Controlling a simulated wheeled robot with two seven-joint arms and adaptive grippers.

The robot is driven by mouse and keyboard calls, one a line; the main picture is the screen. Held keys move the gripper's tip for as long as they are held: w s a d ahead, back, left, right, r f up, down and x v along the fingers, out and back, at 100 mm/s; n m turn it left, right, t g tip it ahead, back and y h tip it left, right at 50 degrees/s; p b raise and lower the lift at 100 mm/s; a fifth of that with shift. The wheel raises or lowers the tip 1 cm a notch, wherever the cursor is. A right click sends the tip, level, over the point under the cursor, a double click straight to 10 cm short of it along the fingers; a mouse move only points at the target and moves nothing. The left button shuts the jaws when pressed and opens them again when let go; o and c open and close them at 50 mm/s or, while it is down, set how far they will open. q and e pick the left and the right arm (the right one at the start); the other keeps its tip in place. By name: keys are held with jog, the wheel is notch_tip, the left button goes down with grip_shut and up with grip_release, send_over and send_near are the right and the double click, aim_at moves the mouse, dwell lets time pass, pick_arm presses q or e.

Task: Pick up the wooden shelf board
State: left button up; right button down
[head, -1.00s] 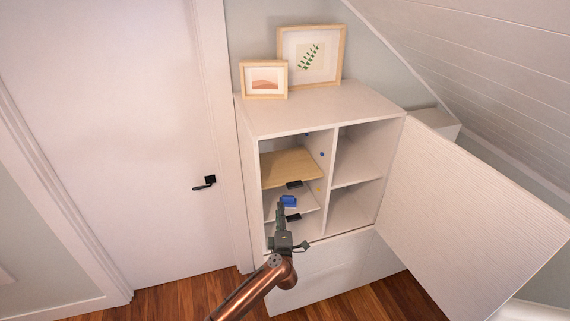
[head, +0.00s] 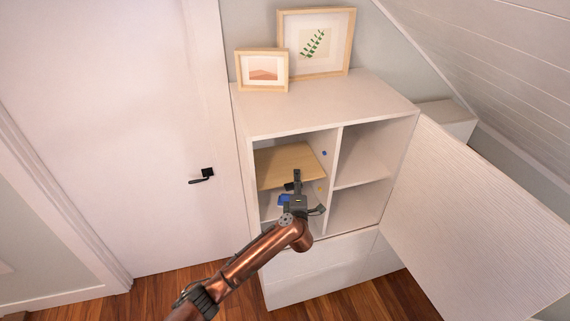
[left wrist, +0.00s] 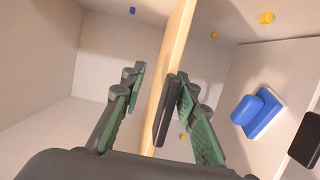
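The wooden shelf board (head: 282,164) is a light tan panel in the upper left compartment of the white cabinet. In the left wrist view the board (left wrist: 179,42) shows edge-on, with a dark bar (left wrist: 166,112) at its front edge. My left gripper (head: 297,177) is at the board's front edge. In the wrist view its green-padded fingers (left wrist: 161,76) are apart, one on each side of the board, with gaps visible. Whether either finger touches the board I cannot tell. My right gripper is in neither view.
A blue object (left wrist: 258,112) sits on the white shelf beneath the board. Yellow pegs (left wrist: 266,17) and a blue peg (left wrist: 132,10) are on the compartment walls. The cabinet door (head: 480,220) stands open at right. Two framed pictures (head: 264,70) stand on top.

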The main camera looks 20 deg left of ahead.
aim_at(285, 166)
pick_arm(q)
jog(key=x, duration=0.4)
jog(key=shift+w+a+f, duration=0.25)
jog(key=shift+w+f, duration=0.1)
jog(key=shift+f, duration=0.05)
jog(key=shift+w+a, duration=0.1)
jog(key=shift+w, duration=0.2)
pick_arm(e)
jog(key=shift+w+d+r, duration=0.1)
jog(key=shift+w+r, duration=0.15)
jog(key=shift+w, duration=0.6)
pick_arm(q)
jog(key=c, duration=0.6)
grip_shut()
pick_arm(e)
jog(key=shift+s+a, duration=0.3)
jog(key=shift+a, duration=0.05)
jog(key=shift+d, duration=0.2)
